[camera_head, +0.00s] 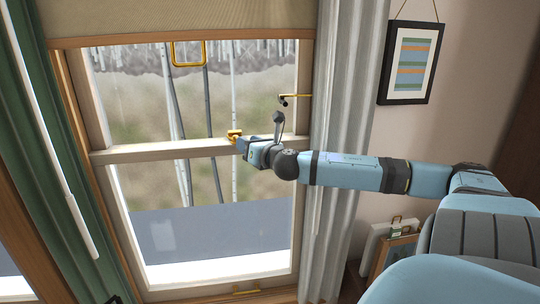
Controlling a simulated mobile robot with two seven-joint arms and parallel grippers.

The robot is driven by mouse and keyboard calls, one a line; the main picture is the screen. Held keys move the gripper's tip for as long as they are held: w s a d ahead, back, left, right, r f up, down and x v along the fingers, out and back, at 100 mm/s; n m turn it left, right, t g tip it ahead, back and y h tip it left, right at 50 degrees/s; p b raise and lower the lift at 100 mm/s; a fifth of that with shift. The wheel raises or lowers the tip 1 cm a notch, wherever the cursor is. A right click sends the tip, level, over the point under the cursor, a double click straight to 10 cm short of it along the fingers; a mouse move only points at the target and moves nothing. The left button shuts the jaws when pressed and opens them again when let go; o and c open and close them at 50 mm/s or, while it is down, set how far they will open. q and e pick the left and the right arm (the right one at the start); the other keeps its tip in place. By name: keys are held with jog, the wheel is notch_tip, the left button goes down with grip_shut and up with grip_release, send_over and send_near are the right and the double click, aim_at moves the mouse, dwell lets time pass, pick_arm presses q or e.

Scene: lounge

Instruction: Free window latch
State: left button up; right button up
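The window (185,148) has a pale frame with a horizontal meeting rail across its middle. A small brass latch (234,133) sits on that rail, right of its centre. My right gripper (241,144) is at the latch, just below and to the right of it, touching or very close. Its fingers are small and partly hidden by the wrist, so I cannot tell whether they are open or shut on the latch. My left gripper cannot be made out; a small dark shape shows at the bottom edge, left of centre.
A brass pull ring (188,53) hangs below the raised blind (180,18). A brass stay (294,96) is at the right jamb and a brass handle (246,291) on the bottom rail. Green (62,190) and grey (349,90) curtains flank the window. A framed picture (411,62) hangs right.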

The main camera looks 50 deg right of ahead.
jog(key=v, duration=1.3)
